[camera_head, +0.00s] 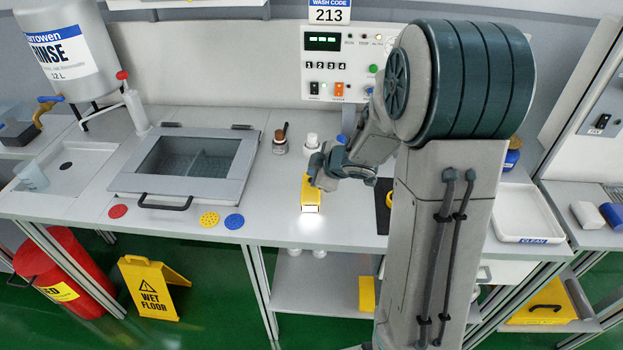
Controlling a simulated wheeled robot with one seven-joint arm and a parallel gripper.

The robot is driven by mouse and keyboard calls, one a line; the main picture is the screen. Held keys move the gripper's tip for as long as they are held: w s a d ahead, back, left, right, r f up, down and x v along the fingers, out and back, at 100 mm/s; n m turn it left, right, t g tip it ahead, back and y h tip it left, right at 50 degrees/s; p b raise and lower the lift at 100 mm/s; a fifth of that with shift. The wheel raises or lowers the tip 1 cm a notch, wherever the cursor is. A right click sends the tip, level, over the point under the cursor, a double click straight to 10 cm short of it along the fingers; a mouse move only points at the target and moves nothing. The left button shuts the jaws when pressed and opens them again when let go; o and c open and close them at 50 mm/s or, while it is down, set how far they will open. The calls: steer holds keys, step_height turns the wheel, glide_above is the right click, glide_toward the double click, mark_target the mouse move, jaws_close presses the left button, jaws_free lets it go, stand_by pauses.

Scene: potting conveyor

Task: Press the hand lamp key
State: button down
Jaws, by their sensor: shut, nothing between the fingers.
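The hand lamp (311,197) is a small yellow block lying near the front edge of the bench. Its near end is white and bright, and a pale glow spreads on the bench top in front of it. My gripper (317,178) is shut and empty, over the far end of the lamp. I cannot tell whether the fingertips touch it. The lamp's key cannot be made out; the gripper covers the lamp's far end.
A sink with a framed lid (190,195) stands left of the lamp. Red, yellow and blue discs (209,219) lie along the front edge. A brown jar (281,142) and white bottles (311,141) stand behind. A control panel (345,75) is at the back. A white tray (527,236) lies right.

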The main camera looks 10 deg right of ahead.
steer(key=shift+f, duration=0.4)
steer(key=shift+f+b, duration=0.25)
steer(key=shift+b, duration=0.1)
steer(key=shift+r, duration=0.2)
steer(key=shift+r+p, duration=0.5)
steer(key=shift+p, duration=0.3)
step_height(320, 180, up, 6)
steer(key=p, duration=0.6)
